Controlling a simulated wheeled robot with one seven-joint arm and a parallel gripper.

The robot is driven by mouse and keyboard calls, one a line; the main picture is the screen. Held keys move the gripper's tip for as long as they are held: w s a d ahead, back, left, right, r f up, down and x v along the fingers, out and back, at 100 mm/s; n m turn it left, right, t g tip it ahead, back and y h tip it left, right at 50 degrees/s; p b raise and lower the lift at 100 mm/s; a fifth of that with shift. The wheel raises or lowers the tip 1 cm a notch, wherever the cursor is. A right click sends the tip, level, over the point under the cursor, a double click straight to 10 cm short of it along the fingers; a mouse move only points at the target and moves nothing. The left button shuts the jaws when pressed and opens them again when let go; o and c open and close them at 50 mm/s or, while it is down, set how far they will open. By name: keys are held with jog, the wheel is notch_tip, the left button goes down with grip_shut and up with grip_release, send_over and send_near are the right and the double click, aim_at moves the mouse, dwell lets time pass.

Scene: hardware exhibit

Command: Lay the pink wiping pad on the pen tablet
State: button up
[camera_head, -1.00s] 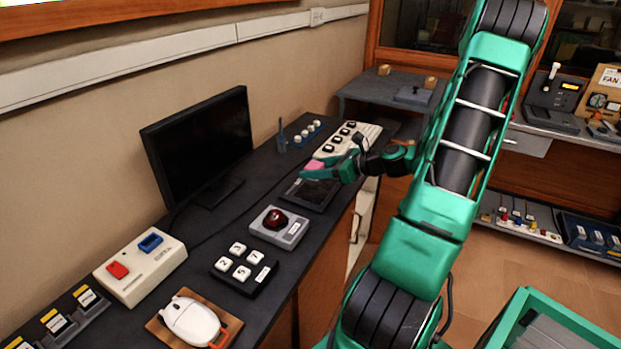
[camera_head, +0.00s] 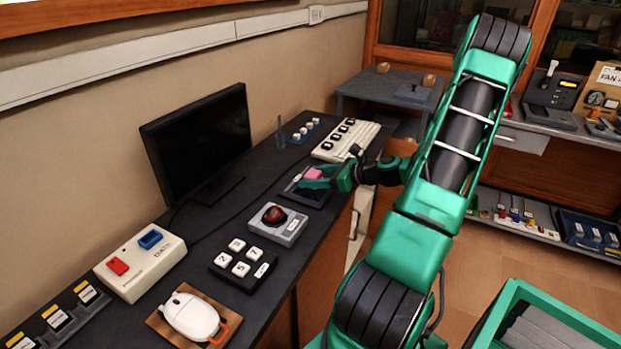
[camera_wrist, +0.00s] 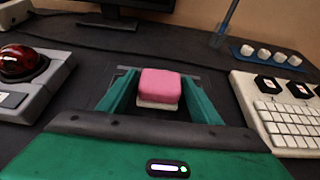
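The pink wiping pad (camera_head: 313,174), with a pale underside, is between the two green fingers of my gripper (camera_head: 316,181). In the wrist view, the pad (camera_wrist: 160,85) fills the space between the fingertips, and my gripper (camera_wrist: 160,92) appears shut on its sides. The pen tablet (camera_head: 318,196) is a dark flat slab on the dark counter, directly under the pad and partly hidden by my gripper. The pad is low over the tablet; I cannot tell whether it touches it.
A blue strip with white knobs (camera_head: 304,132) is behind, towards the wall. The monitor (camera_head: 198,140) stands to the left.

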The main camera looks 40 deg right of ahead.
jog(key=shift+o, duration=0.2)
jog(key=shift+r, duration=0.1)
